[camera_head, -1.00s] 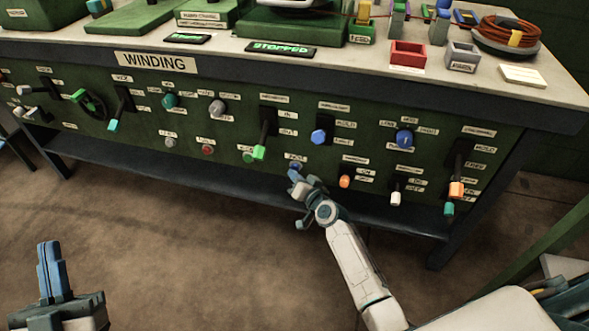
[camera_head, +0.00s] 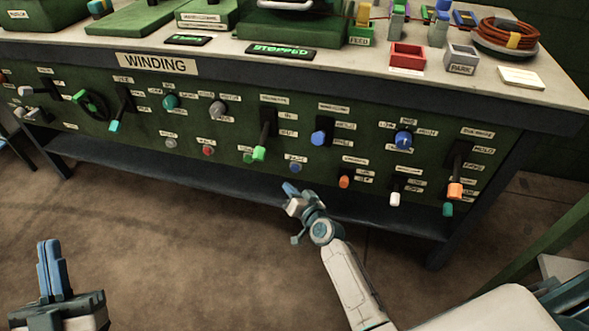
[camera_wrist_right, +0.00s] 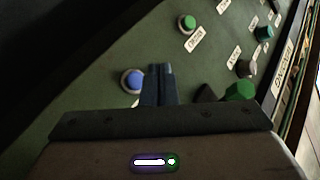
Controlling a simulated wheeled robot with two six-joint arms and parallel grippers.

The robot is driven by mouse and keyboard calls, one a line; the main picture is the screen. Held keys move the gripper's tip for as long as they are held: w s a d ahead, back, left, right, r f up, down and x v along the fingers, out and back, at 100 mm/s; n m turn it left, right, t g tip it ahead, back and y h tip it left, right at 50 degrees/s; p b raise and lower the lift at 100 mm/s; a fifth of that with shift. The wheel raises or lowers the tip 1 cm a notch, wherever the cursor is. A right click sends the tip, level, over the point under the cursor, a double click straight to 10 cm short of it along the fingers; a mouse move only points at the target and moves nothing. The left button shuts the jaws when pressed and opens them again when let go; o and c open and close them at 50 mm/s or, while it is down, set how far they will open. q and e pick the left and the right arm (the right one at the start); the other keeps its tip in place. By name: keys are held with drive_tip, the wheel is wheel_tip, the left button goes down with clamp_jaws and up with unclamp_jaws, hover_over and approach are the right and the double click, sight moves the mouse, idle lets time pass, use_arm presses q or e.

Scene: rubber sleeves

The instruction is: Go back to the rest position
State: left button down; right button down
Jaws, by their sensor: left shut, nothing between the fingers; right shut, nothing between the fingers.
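My right gripper (camera_head: 290,189) is shut and empty. In the head view it is just in front of and below the green control panel (camera_head: 225,118), apart from it. A blue push button (camera_head: 295,167) on the panel is a little above its fingertips. In the right wrist view the shut fingers (camera_wrist_right: 158,72) point at the panel, and the blue button (camera_wrist_right: 132,80) shows just to their left. My left gripper (camera_head: 49,268) is shut and empty at the lower left of the head view, over the floor and away from the panel.
The bench top carries a red bin (camera_head: 407,56), a grey bin (camera_head: 461,57) and a wire coil (camera_head: 507,32). Levers and knobs stick out of the panel, including a green-tipped lever (camera_head: 259,153) and an orange one (camera_head: 455,190). The floor (camera_head: 190,240) in front is clear.

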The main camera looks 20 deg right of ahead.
drive_tip(key=shift+s+a, duration=0.15)
drive_tip(key=shift+s, duration=0.1)
idle(0.3)
